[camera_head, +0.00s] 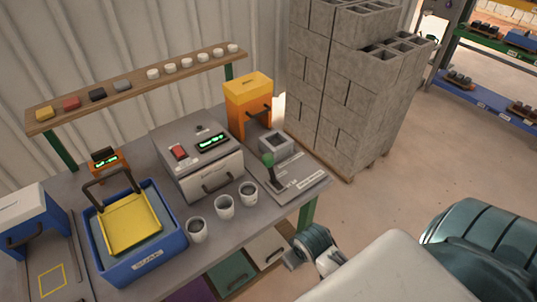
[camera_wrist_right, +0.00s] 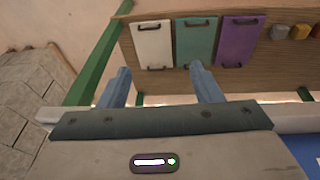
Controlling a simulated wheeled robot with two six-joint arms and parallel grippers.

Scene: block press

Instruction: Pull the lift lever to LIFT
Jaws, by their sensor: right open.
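The lift lever (camera_head: 271,172) has a green ball knob on a dark stick. It stands on a grey plate (camera_head: 303,181) with printed labels at the right end of the workbench; the label text is too small to read. The lever does not show in that view. My left gripper is not in view.
Close to the lever are a grey square block mould (camera_head: 276,144), an orange dispenser (camera_head: 248,100) and a grey press box (camera_head: 199,163). Several cups (camera_head: 224,207) line the bench's front edge. A tall concrete block stack (camera_head: 337,95) stands behind right. Floor right of the bench is clear.

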